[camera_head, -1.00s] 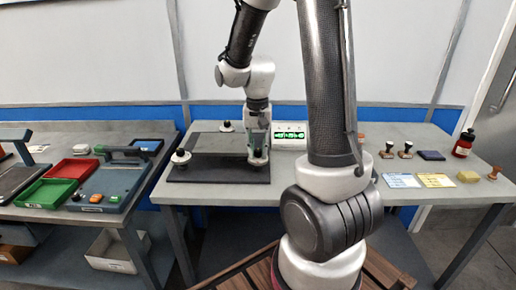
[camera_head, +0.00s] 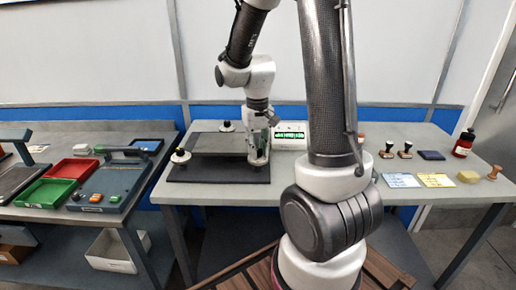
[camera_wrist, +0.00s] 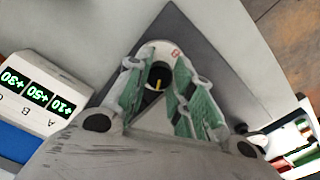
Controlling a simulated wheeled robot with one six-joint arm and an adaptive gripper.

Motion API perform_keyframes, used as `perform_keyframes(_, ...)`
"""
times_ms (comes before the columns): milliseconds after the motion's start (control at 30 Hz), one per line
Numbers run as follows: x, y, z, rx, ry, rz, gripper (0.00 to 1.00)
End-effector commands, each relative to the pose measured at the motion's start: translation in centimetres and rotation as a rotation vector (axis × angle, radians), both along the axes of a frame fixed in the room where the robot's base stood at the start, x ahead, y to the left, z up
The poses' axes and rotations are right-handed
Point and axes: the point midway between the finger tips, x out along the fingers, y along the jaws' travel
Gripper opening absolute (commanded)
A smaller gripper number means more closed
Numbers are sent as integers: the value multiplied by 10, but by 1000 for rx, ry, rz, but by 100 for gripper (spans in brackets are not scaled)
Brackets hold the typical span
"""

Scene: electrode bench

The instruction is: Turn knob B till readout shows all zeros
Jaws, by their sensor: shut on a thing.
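The readout box (camera_head: 290,134) stands behind and right of the dark base plate (camera_head: 205,175). In the wrist view the readout (camera_wrist: 40,92) is upside down, with green figures that seem to read +30, +50 and +10 over the letters C, B and A. My gripper (camera_wrist: 157,82) points down at the plate's right corner, its green-padded fingers shut around a dark knob (camera_wrist: 157,75) with a yellow mark. A red letter beside it (camera_wrist: 174,52) looks like a B. Two other knobs stand at the plate's back (camera_head: 226,126) and left (camera_head: 180,156).
Stamps (camera_head: 405,149), a dark pad (camera_head: 431,155), a red bottle (camera_head: 463,144) and printed cards (camera_head: 437,180) lie on the right of the bench. A second bench at left holds red (camera_head: 73,168) and green (camera_head: 46,192) trays.

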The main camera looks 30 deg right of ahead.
Motion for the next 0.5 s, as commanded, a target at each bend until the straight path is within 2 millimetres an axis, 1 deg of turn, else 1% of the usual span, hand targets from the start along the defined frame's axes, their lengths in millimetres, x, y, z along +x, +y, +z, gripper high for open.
perform_keyframes(200,1,0,0,0,-2,40,0)
perform_keyframes(500,1,0,1,0,-2,45,0)
